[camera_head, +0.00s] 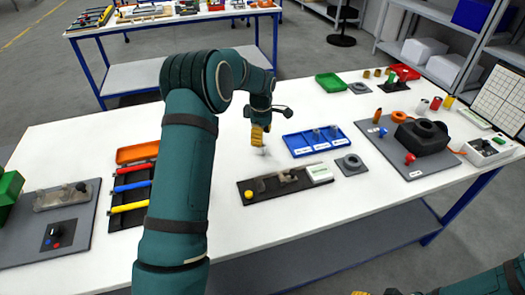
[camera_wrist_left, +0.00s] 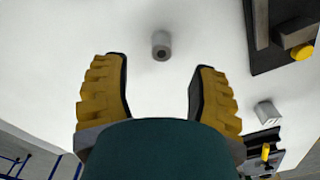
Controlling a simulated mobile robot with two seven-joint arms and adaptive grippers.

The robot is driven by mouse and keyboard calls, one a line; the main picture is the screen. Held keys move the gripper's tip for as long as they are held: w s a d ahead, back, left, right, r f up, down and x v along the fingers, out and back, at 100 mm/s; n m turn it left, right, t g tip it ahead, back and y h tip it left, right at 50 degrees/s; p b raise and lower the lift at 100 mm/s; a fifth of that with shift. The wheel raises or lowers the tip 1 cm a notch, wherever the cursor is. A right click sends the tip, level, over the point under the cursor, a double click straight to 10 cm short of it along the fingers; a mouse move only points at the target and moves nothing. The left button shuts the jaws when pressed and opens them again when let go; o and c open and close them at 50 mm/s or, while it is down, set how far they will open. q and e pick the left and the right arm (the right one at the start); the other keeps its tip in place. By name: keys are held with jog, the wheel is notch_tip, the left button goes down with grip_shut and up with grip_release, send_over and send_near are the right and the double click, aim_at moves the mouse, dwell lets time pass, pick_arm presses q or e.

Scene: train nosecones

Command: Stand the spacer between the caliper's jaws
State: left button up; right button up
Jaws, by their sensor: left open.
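A small grey spacer (camera_wrist_left: 161,46) with a hole in its top stands on the white table. In the wrist view it is just beyond my fingertips, apart from both. In the head view the spacer (camera_head: 264,151) shows just below my left gripper (camera_head: 258,140). The left gripper is open and empty, with yellow ribbed fingers (camera_wrist_left: 161,68). The caliper (camera_head: 284,180) lies on a dark board (camera_head: 255,205) with a yellow knob, right and in front of the gripper. Its jaw gap is too small to make out. Yellow fingertips of my right gripper (camera_head: 375,293) barely show at the bottom edge.
A blue tray (camera_head: 318,152) with grey pieces stands right of the left gripper. A grey block with a ring (camera_head: 351,164) lies near the caliper board. A tool rack (camera_head: 131,190) is at the left.

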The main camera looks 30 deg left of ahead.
aim_at(263, 154)
pick_arm(q)
jog(key=shift+d+f+b, duration=0.15)
jog(key=shift+f+b, duration=0.15)
jog(key=shift+f, duration=1.3)
jog(key=shift+d+f+b, duration=0.1)
jog(key=shift+f+b, duration=0.15)
jog(key=shift+f, duration=1.35)
grip_shut()
